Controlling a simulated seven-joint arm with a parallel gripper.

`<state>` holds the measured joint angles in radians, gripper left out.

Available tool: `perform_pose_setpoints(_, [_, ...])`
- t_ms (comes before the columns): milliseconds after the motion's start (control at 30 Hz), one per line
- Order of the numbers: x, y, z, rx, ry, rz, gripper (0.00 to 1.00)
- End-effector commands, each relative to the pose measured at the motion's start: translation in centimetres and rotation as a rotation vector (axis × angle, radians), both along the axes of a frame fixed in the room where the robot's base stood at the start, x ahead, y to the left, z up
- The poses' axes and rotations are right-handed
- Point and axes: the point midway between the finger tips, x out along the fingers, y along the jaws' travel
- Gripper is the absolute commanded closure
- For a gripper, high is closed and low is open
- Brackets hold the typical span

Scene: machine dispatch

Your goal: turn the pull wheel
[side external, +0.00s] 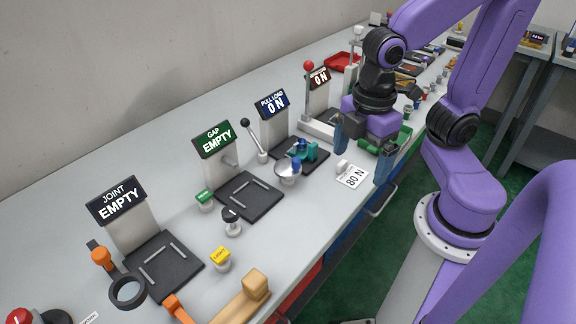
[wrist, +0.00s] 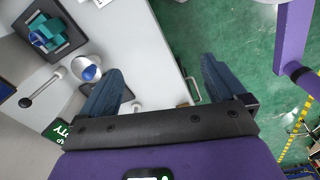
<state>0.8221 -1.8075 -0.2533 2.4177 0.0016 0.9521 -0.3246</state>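The pull wheel, which I take to be the round silver wheel with a blue part (side external: 288,169), stands in front of the PULL LOAD station. It also shows in the wrist view (wrist: 87,70), left of my left finger. A teal and blue fixture (side external: 304,152) sits on the black plate behind it. The PULL LOAD sign (side external: 272,103) reads 0 N. My gripper (side external: 361,167) is open, with two blue fingers wide apart and nothing between them. It is to the right of the wheel and apart from it, above the front edge of the bench, also in the wrist view (wrist: 160,65).
A white card marked 80 N (side external: 353,177) and a small white knob (side external: 343,166) lie near my gripper. A lever with a black ball (side external: 253,139) stands left of the wheel. A red-topped lever (side external: 308,92) stands behind. Green floor lies beyond the bench edge.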

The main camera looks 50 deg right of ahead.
Motion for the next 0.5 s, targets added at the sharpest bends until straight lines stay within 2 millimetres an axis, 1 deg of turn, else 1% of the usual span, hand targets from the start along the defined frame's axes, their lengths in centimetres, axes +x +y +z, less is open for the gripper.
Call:
perform_pose_setpoints(33, [1.3,0.4,0.3,-0.002,-0.002,0.055,0.03])
perform_pose_setpoints(233, [5.9,1.1,1.6,-0.012,-0.005,0.325,0.03])
perform_pose_setpoints(500, [12.2,0.9,3.0,-0.023,-0.003,0.689,0.03])
